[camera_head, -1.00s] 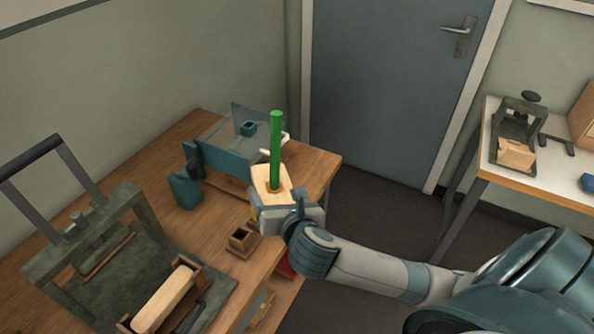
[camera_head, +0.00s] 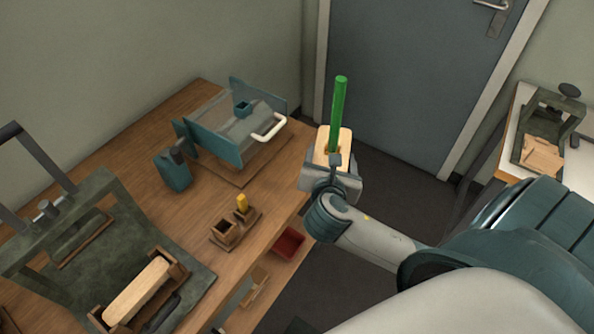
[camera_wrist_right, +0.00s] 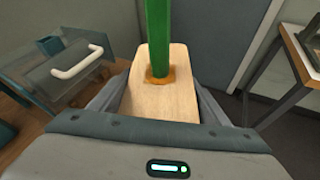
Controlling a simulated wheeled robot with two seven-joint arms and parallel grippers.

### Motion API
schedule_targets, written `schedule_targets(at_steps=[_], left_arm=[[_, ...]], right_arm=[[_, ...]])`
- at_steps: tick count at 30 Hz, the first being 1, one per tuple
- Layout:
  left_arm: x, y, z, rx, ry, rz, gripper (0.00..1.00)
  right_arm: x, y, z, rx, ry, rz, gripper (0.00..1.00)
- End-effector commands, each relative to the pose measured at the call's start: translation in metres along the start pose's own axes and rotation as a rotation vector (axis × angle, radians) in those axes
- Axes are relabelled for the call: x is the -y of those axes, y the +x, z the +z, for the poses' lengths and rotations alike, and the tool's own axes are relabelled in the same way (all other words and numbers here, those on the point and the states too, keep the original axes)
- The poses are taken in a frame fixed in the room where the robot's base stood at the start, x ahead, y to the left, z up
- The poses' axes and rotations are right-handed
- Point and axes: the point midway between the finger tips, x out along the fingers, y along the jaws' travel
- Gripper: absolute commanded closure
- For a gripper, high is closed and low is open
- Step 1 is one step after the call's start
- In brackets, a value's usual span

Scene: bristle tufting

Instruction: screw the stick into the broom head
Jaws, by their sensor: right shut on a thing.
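My right gripper (camera_head: 331,177) is shut on a pale wooden broom head (camera_head: 321,150), holding it in the air just off the table's right edge. A green stick (camera_head: 340,110) stands up from the top of the broom head. In the right wrist view the stick (camera_wrist_right: 158,35) meets the broom head (camera_wrist_right: 160,101) at an orange-brown ring around its base. How deep the stick sits in the hole cannot be told. My left gripper is not in view.
The wooden table (camera_head: 150,205) holds a teal machine with a white handle (camera_head: 269,127), a teal box (camera_head: 173,171), small wooden holders (camera_head: 225,234) with a yellow piece, and a dark press (camera_head: 104,222) with another wooden block (camera_head: 138,291). A white-topped table stands at right.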

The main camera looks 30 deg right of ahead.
Motion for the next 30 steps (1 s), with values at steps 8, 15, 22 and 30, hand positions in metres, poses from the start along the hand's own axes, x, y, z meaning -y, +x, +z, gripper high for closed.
schedule_targets(at_steps=[8,15,22,30], left_arm=[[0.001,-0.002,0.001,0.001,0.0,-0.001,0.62],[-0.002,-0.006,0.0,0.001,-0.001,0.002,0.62],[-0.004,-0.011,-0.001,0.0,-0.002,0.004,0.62],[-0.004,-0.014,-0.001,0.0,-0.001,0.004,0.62]], right_arm=[[-0.007,0.006,-0.002,0.002,0.001,0.001,0.93],[-0.033,0.033,-0.019,0.001,0.0,0.001,0.93],[-0.063,0.066,-0.039,0.001,0.0,0.001,0.93],[-0.084,0.088,-0.054,0.002,0.0,0.002,0.93]])
